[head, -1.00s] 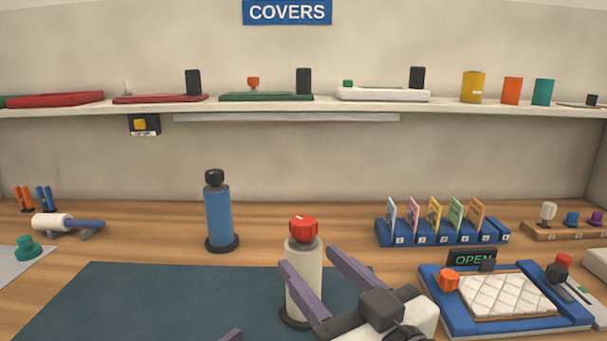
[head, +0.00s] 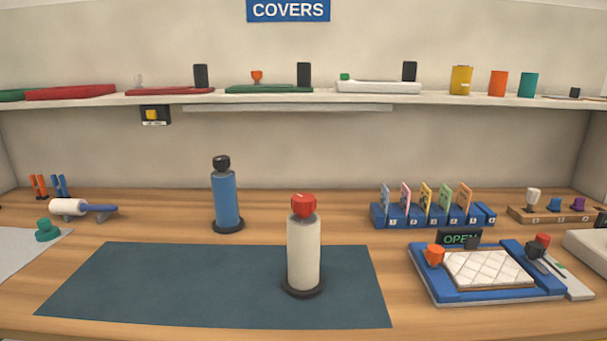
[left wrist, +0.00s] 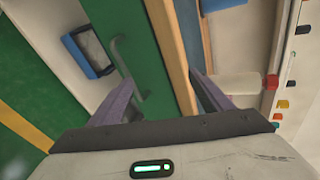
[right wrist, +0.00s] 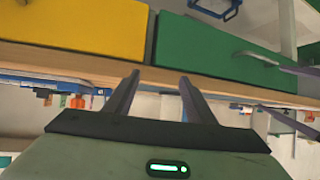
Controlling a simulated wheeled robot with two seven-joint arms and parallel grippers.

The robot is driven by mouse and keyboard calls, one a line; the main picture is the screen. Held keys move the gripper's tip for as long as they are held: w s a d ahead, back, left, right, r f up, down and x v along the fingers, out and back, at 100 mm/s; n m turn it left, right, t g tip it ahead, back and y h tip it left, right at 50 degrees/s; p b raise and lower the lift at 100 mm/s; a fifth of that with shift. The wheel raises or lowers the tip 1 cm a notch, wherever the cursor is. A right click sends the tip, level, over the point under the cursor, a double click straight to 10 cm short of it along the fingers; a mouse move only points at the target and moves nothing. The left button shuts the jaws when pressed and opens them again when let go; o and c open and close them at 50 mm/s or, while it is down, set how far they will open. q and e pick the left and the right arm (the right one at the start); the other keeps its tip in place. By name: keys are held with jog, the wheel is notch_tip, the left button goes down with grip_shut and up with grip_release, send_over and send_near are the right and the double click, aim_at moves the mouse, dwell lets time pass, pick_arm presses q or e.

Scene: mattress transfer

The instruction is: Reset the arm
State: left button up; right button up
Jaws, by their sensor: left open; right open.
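Neither gripper shows in the head view now. My left gripper (left wrist: 165,95) shows in the left wrist view with its two purple fingers spread apart and nothing between them; a green panel and a wooden edge lie beyond it. My right gripper (right wrist: 158,85) shows in the right wrist view, also open and empty, with a wooden edge and yellow and green fronts beyond its fingers. A white bottle with a red knob (head: 304,250) stands upright on the dark mat (head: 180,285), clear of both grippers.
A blue bottle (head: 225,198) stands behind the mat. A shelf (head: 300,101) of covers runs along the back wall.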

pick_arm(q)
jog(key=s+a+f+n+g+y, duration=0.1)
jog(key=s+a+f+n+g, duration=0.1)
jog(key=s+f+n+g, duration=0.5)
jog(key=s+a+f+n+g+y, duration=0.1)
jog(key=s+a+f+n+g, duration=0.15)
jog(key=s+f+n, duration=0.7)
pick_arm(e)
jog(key=s+d+f+g+h, duration=0.1)
jog(key=s+d+f+g, duration=0.35)
jog(key=s+f, duration=0.45)
jog(key=s+d+f+g+h, duration=0.25)
jog(key=s+d+f, duration=0.45)
jog(key=s, duration=0.4)
pick_arm(q)
jog(key=w+d+f+n+t+h, duration=0.2)
jog(key=w+d+f+t, duration=0.1)
jog(key=d+f+t, duration=0.2)
notch_tip(320, 180, down, 3)
jog(key=shift+d+r+h, duration=0.15)
jog(key=shift+d+h, duration=0.25)
jog(key=shift+d, duration=0.35)
pick_arm(e)
jog(key=w+a+f+t+y, duration=0.3)
jog(key=a+f, duration=0.4)
jog(key=f, duration=0.3)
jog(key=shift+w+a+f+m+t, duration=0.35)
jog(key=shift+w+t, duration=0.35)
jog(key=shift+w, duration=0.5)
